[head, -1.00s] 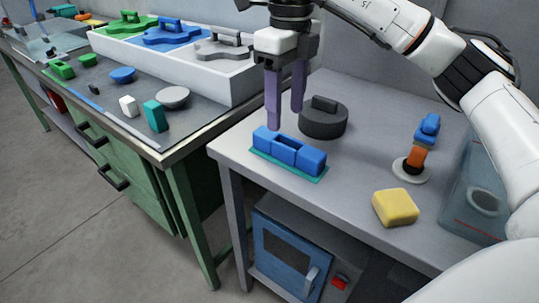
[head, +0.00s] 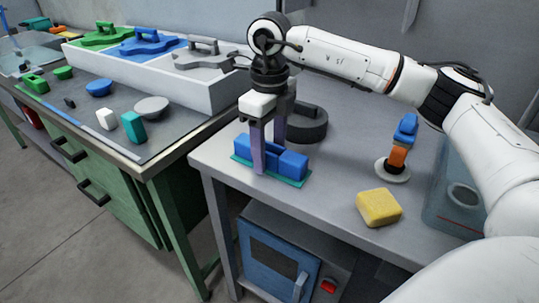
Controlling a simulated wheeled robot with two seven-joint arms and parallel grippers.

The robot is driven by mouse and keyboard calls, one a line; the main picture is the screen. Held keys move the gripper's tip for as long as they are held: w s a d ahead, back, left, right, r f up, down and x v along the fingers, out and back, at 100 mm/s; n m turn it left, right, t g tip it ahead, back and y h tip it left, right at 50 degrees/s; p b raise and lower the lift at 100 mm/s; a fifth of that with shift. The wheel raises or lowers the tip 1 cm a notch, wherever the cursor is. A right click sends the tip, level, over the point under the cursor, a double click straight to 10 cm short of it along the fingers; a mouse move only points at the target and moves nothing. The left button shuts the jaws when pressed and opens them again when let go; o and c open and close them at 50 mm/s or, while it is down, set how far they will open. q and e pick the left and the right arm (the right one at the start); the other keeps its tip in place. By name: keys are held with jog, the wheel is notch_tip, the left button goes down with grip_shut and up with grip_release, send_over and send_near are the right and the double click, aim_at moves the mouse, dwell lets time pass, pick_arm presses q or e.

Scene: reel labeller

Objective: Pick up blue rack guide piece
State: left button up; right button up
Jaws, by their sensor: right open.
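The blue rack guide piece (head: 291,163) is a long blue block with raised ends. It sits on a teal mat (head: 301,183) near the left front edge of the grey table. My right gripper (head: 268,157) points down over its middle. Its two purple fingers are apart, one in front of the block and one behind it. The near finger hides part of the block, and the far fingertip is hidden behind it. I cannot tell whether the fingers touch the block. My left gripper is out of view.
A dark round lidded pot (head: 308,125) stands close behind the gripper. A green bench (head: 120,180) holds a white tray (head: 190,88) and small parts.

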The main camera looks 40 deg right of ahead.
jog(key=c, duration=1.3)
